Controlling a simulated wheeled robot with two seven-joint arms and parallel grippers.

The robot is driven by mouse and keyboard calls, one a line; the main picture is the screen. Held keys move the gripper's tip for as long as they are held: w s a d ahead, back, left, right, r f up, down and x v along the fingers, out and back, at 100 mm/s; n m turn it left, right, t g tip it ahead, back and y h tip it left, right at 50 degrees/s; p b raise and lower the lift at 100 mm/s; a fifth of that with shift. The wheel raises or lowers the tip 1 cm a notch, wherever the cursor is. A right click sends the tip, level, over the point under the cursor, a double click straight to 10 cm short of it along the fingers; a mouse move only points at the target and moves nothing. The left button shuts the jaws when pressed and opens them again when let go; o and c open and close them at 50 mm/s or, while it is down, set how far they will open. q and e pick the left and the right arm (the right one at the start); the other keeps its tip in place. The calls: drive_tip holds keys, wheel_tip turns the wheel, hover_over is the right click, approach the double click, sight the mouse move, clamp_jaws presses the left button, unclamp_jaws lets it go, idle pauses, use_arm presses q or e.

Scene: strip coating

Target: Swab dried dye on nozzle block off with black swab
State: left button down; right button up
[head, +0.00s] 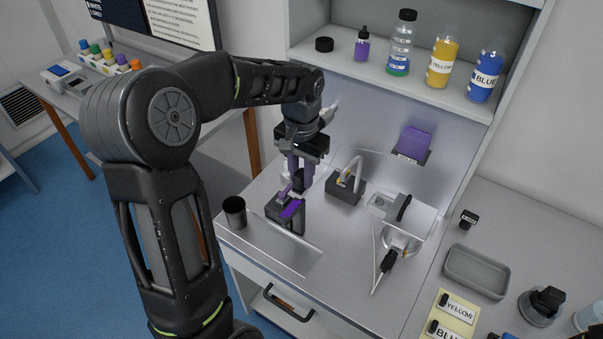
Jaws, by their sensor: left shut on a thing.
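My left gripper (300,178) reaches down from above, its purple-tinted fingers shut on a small dark thing, which looks like the black swab (299,182). The nozzle block (284,216) is a dark block on the bench just below the fingertips. A bright purple patch of dye (291,209) shows on its top. The swab's tip is close to the block's top, but I cannot tell if they touch. The fingers partly hide the back of the block. My right gripper is not in view.
A dark cup (235,212) stands left of the block. A dark fixture with a bent tube (346,187) is behind it on the right. A white device (402,211) with a cable stands farther right, near a grey tray (476,271). Bottles line the shelf above (380,77).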

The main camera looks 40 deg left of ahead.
use_arm(q)
drive_tip(key=shift+f, duration=0.25)
drive_tip(key=shift+f+b, duration=0.6)
drive_tip(key=shift+f, duration=0.05)
drive_tip(key=shift+r, duration=0.1)
drive_tip(key=shift+s, duration=0.1)
drive_tip(key=shift+s, duration=0.5)
drive_tip(key=shift+s+b, duration=0.5)
drive_tip(key=shift+s, duration=1.2)
drive_tip(key=shift+s+d+b, duration=0.1)
drive_tip(key=shift+s+b, duration=0.2)
drive_tip(key=shift+s, duration=1.9)
